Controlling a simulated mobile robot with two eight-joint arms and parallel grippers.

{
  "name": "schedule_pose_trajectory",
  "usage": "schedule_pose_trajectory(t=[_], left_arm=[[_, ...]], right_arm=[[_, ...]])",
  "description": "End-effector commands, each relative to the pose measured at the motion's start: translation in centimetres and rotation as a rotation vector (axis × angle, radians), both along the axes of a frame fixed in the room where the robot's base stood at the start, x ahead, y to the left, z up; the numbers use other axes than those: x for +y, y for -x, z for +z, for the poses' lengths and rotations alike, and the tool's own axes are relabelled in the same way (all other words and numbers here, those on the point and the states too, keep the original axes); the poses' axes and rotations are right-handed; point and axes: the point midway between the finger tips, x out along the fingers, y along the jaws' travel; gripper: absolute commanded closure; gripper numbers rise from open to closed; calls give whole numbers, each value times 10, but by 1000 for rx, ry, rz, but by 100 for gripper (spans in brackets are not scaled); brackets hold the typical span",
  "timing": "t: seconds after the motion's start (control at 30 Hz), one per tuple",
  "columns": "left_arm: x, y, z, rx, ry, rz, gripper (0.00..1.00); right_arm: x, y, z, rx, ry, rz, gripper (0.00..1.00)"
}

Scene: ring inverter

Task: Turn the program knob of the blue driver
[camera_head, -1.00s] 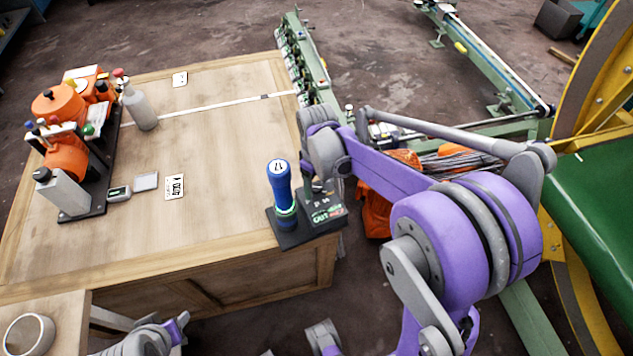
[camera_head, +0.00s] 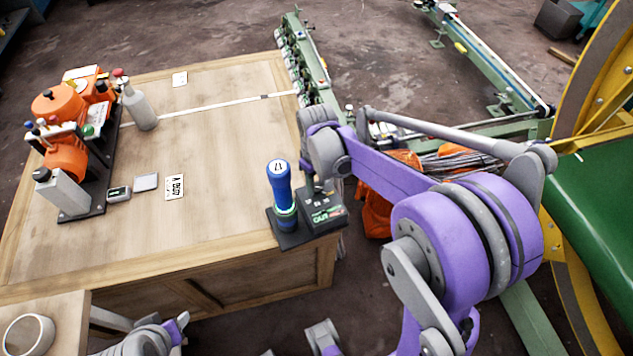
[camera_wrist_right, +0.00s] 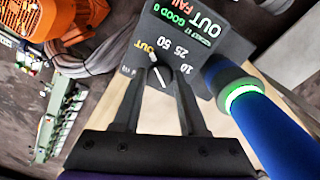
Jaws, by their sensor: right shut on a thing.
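The blue driver (camera_head: 279,188) stands upright in a dark holder at the table's front right corner. In the right wrist view its blue body (camera_wrist_right: 268,125) with a glowing green ring is at the right. A dark box (camera_head: 324,216) stands beside it. The box's face has a green and red display and the marks OUT, 10, 25 and 50. The small dark program knob (camera_wrist_right: 161,76), with a white line, is on this face. My right gripper (camera_wrist_right: 158,74) is shut on the knob, and its fingers partly hide it. My left gripper is not visible.
The wooden table (camera_head: 215,145) has clear room left of the driver.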

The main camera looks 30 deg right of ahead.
Motion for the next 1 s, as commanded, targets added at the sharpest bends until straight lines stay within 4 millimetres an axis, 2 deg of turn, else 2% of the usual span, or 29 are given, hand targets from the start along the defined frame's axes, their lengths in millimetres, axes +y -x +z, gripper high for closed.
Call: schedule_pose_trajectory(t=[0.6,1.0], left_arm=[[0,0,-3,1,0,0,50],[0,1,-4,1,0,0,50]], right_arm=[[0,0,0,0,0,-452,100],[0,0,0,0,0,-568,100]])
